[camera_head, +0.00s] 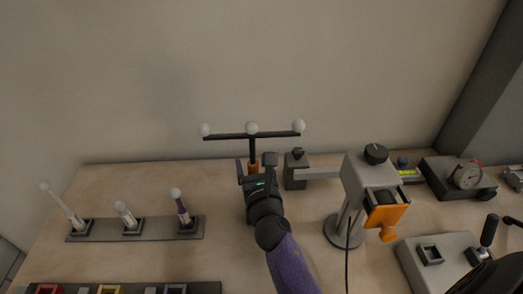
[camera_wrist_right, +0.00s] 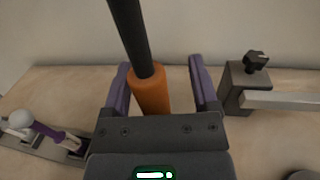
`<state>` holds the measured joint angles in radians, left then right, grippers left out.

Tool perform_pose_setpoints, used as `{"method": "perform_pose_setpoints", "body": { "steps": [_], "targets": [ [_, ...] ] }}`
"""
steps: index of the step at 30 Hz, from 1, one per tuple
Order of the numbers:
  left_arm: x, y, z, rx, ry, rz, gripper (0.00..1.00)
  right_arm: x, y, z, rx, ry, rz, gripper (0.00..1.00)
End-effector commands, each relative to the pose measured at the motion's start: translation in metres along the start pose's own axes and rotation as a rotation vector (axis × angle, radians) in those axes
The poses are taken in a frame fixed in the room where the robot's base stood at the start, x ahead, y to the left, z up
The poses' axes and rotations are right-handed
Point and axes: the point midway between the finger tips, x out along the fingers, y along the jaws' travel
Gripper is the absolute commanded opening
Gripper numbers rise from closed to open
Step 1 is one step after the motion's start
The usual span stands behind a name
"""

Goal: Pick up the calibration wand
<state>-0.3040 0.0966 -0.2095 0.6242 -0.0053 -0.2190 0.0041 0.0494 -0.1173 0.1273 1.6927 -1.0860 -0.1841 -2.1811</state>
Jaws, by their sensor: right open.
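The calibration wand (camera_head: 253,135) is a black T-shaped bar with three white balls on top and an orange grip on its stem. It stands upright near the wall in the head view. My right gripper (camera_head: 256,166) is open at the orange grip. In the right wrist view the orange grip (camera_wrist_right: 150,91) lies between the two purple-sided fingers of the gripper (camera_wrist_right: 164,85), with a gap showing on the right side. The lower end of the wand is hidden behind the gripper. My left gripper is not in view.
A grey clamp (camera_head: 295,170) stands close right of the wand. A grey stand with an orange part (camera_head: 385,215) is further right, beside a gauge box (camera_head: 458,178). A rack (camera_head: 155,229) with white-balled sticks lies left. Bare table separates rack and gripper.

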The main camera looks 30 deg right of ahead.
Motion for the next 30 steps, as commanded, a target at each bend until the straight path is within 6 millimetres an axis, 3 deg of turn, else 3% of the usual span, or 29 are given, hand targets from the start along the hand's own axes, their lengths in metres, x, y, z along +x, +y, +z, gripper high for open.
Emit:
{"method": "perform_pose_setpoints", "body": {
  "steps": [7,18,26,30],
  "targets": [
    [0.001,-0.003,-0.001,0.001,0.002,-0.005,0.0,-0.001,0.002,0.0,0.0,0.0,0.0,0.76],
    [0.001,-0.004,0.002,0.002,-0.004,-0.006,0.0,-0.001,0.002,0.0,0.001,0.0,0.0,0.0],
    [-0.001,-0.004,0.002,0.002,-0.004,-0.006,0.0,-0.001,0.002,0.002,0.0,-0.001,0.0,0.0],
    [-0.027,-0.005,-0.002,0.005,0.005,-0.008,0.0,0.0,0.002,0.035,-0.003,-0.006,0.001,0.0]
  ]
}}
